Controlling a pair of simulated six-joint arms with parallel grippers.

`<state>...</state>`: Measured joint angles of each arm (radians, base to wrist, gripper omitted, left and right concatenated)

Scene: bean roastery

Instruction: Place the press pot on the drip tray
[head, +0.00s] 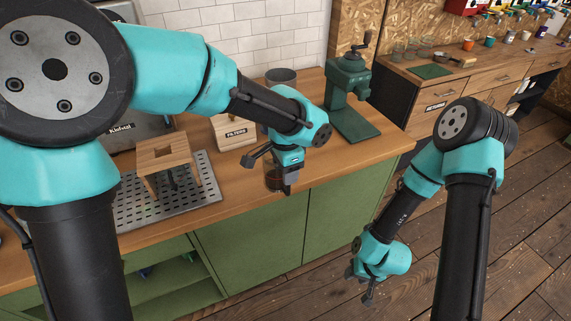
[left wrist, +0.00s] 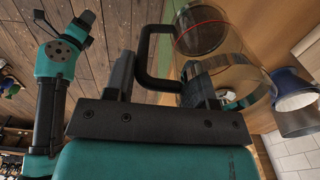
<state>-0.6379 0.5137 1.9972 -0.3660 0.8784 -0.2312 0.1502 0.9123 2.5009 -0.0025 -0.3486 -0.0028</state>
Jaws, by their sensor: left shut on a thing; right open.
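The press pot (head: 273,180), a glass jar with a black handle, is at the counter's front edge in the head view, mostly hidden by my left gripper (head: 288,178). In the left wrist view, the pot's glass (left wrist: 200,32) and black handle (left wrist: 147,50) show clearly, and my left gripper (left wrist: 160,88) is shut on the handle. I cannot tell whether the pot touches the counter. The perforated metal drip tray (head: 208,188) lies on the counter to the left of the pot. My right gripper (head: 367,290) is open and empty, low over the floor, away from the counter.
A wooden stand (head: 162,152) stands over the drip tray. Behind are a box labelled filters (head: 233,133), a grey container (head: 281,76) and a green grinder (head: 350,85). Bare wooden counter (head: 235,182) lies between tray and pot.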

